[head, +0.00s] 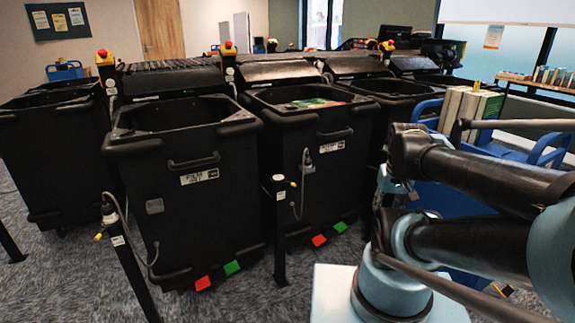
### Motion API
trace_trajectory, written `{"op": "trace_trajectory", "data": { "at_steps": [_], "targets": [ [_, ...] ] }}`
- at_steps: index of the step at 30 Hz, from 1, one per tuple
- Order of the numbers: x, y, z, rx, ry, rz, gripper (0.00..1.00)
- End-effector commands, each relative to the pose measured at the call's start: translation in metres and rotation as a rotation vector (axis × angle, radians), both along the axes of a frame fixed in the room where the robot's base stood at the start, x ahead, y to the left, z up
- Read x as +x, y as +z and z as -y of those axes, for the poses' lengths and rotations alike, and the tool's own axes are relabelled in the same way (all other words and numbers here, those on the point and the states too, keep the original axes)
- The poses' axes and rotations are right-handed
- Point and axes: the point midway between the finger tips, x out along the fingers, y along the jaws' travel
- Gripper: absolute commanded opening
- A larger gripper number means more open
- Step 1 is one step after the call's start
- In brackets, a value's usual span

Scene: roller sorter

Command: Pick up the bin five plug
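One grey plug (307,160) with a cable sits at the front of the middle black bin (350,185), beside its white label. Its cable hangs down toward a short black post (278,215). A second plug (109,212) sits at the top of another black post (132,275), in front of the nearest bin (185,215), with its cable looping toward that bin. The bin labels are too small to read, so I cannot tell which plug belongs to bin five. My arm fills the right side, but I cannot make out my gripper in the head view.
Another black bin (55,160) stands at the left, and more stand behind my arm. The middle bin holds some books. Red and green pedals lie at the bins' feet. A blue cart (545,150) with books is at the right.

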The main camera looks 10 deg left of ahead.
Motion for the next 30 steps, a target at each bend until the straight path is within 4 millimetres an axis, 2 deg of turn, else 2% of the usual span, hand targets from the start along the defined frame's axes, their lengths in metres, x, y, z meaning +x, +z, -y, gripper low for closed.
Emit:
{"op": "trace_trajectory", "data": {
  "at_steps": [11,14,15,17,23,30],
  "targets": [
    [0.000,0.000,0.000,0.000,0.000,0.000,0.33],
    [-0.006,0.004,0.000,0.001,0.003,0.009,0.54],
    [-0.007,0.007,-0.001,0.001,0.008,0.011,0.57],
    [-0.003,0.011,-0.002,0.003,0.023,0.012,0.57],
    [0.032,0.040,-0.018,0.018,0.145,0.014,0.57],
    [0.091,0.078,-0.040,0.043,0.344,0.026,0.57]
  ]
}}
